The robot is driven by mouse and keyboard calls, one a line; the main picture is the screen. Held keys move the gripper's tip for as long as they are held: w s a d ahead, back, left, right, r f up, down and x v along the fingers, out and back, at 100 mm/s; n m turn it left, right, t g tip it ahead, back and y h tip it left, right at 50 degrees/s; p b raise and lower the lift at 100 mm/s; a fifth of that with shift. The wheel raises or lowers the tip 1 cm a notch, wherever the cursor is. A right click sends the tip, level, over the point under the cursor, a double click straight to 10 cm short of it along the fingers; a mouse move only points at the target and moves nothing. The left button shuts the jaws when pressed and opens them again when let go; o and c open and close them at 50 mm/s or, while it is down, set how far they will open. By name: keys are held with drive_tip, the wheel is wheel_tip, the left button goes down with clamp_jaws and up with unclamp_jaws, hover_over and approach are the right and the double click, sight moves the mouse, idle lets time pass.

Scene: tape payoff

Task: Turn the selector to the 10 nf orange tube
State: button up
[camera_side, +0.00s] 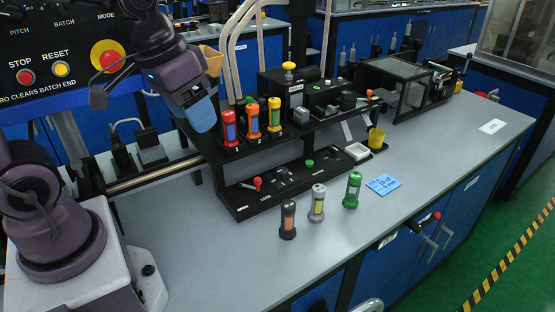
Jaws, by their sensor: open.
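Three capped tubes stand in a numbered row on the black rack: a red tube (230,130) at 1, an orange tube with a bluish middle (252,122) at 2, and an orange-yellow tube (274,116) at 3. Their nf values are too small to read. A small red-handled lever (257,183), perhaps the selector, sits on the lower black shelf below them; its setting is unclear. My gripper (197,102) is up and to the left of the red tube, apart from the lever. It is open, and I see nothing held; its fingertips are hard to make out.
Dark grey (288,220), silver (317,203) and green (354,190) tubes stand on the grey bench (420,190) before the rack. A blue note (383,184) lies beside them. A yellow cup (376,138) is farther back. The front bench is mostly clear.

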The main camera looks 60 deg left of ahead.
drive_tip(key=w+d+f+n+t+h, duration=0.1)
drive_tip(key=w+f+t+h, duration=0.1)
drive_tip(key=w, duration=0.7)
drive_tip(key=w+d+f+n+t+h, duration=0.1)
drive_tip(key=w+d+n+t, duration=0.1)
drive_tip(key=w, duration=0.7)
drive_tip(key=w+a+f+n+t+y, duration=0.1)
drive_tip(key=w+a+f+n+y, duration=0.1)
drive_tip(key=w+a+f+n, duration=0.25)
drive_tip(key=w+a+f+n+t+y, duration=0.1)
drive_tip(key=w+a+n, duration=0.2)
drive_tip(key=w+a, duration=0.35)
drive_tip(key=n+g, duration=0.1)
drive_tip(key=g, duration=0.8)
approach(282, 170)
drive_tip(key=shift+n, duration=0.25)
wheel_tip(282, 170, down, 9)
drive_tip(key=shift+w+d+f, duration=0.1)
drive_tip(key=shift+f, duration=0.05)
drive_tip(key=c, duration=0.9)
